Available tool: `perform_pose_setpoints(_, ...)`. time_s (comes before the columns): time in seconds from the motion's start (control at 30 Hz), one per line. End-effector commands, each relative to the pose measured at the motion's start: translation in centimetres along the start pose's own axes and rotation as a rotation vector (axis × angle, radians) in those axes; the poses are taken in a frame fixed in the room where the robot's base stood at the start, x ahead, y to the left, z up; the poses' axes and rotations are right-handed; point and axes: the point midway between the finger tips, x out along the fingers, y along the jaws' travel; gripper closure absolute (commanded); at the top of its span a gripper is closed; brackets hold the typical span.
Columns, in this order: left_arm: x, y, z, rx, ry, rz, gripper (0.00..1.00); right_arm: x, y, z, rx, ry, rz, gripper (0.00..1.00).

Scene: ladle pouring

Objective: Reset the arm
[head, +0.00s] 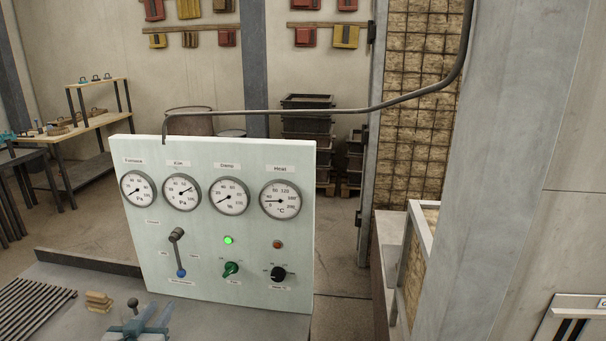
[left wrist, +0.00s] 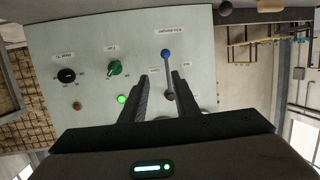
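The pale green control panel (head: 215,287) stands upright on a grey bench. Its lever (head: 179,255) hangs down, with a blue ball at the lower end. The left wrist view is upside down and shows the lever (left wrist: 168,75) with its blue ball at the top. My left gripper (left wrist: 161,75) is open, its two dark fingers apart and facing the panel. The lever appears between them, nearer the right finger; I cannot tell whether they touch. I see no gripper clearly in the head view, and my right gripper is in neither view.
The panel also has several round gauges (head: 182,193), a lit green lamp (head: 228,240), a green knob (head: 231,269) and a black knob (head: 278,273). A blue-grey metal object (head: 137,328), small wooden blocks (head: 98,300) and dark bars (head: 33,306) lie on the bench.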

Motion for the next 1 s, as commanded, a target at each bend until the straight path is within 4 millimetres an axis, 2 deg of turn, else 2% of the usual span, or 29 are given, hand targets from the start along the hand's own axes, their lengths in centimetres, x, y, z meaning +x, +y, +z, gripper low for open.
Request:
perform_pose_setpoints(0.17, -3.1, 2.8, 5.6, 0.045, -0.147, 0.043, 0.72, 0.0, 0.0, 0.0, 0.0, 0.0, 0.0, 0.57)
perform_pose_setpoints(0.27, -6.2, 5.0, 9.8, 0.079, -0.266, 0.073, 0.72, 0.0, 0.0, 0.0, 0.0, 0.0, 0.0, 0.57)
perform_pose_setpoints(0.37, -10.2, 7.0, 14.2, 0.113, -0.399, 0.102, 0.72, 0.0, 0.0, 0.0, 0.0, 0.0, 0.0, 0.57)
perform_pose_setpoints(0.5, -16.6, 9.3, 19.7, 0.152, -0.585, 0.135, 0.72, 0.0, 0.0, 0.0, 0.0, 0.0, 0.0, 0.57)
perform_pose_setpoints(0.7, -23.7, 11.0, 24.0, 0.183, -0.762, 0.157, 0.72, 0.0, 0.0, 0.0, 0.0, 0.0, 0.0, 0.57)
perform_pose_setpoints(1.0, -30.8, 12.2, 26.9, 0.207, -0.923, 0.17, 0.72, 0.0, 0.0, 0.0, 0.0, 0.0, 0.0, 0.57)
